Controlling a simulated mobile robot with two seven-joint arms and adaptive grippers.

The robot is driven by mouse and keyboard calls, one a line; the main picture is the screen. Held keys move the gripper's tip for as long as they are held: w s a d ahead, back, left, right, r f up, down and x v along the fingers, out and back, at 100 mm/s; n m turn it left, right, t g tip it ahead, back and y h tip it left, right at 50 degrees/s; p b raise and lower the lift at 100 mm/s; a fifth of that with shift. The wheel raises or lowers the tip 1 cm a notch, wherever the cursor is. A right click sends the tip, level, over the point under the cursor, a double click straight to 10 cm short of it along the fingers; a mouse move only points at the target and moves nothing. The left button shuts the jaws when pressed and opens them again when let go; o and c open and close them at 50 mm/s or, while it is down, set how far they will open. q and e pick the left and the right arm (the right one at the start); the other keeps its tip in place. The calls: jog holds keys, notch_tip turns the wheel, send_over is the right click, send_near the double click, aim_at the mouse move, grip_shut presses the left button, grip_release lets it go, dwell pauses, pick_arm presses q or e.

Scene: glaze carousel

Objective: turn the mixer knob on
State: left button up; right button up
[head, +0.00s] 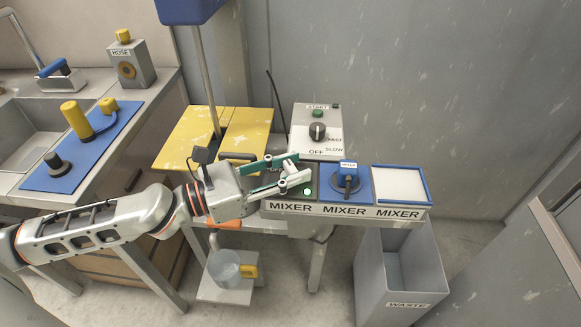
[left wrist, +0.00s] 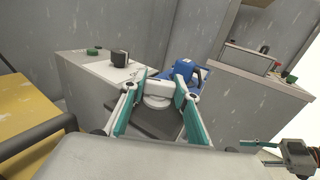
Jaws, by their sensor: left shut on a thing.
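The mixer station (head: 345,211) stands in the middle of the head view, with MIXER labels along its front. My left gripper (head: 300,169) reaches over its left section from the left. In the left wrist view its teal fingers (left wrist: 158,90) are shut on a pale knob with a round base (left wrist: 156,102). In the head view the fingers hide most of this knob, and I cannot tell which way it is turned. A green lamp (head: 307,192) shows just in front of the fingers. My right gripper (left wrist: 290,150) shows partly at the lower right of the left wrist view.
Behind the fingers stands a control box (head: 325,149) with a black OFF/SLOW/FAST knob (head: 317,131) and a green button (head: 317,113). A blue device (head: 347,181) and a blue-rimmed white tray (head: 429,190) lie to the right. A waste bin (head: 402,283) stands below.

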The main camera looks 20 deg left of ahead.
pick_arm(q)
jog(key=o, duration=1.1)
jog(key=shift+v, duration=5.95)
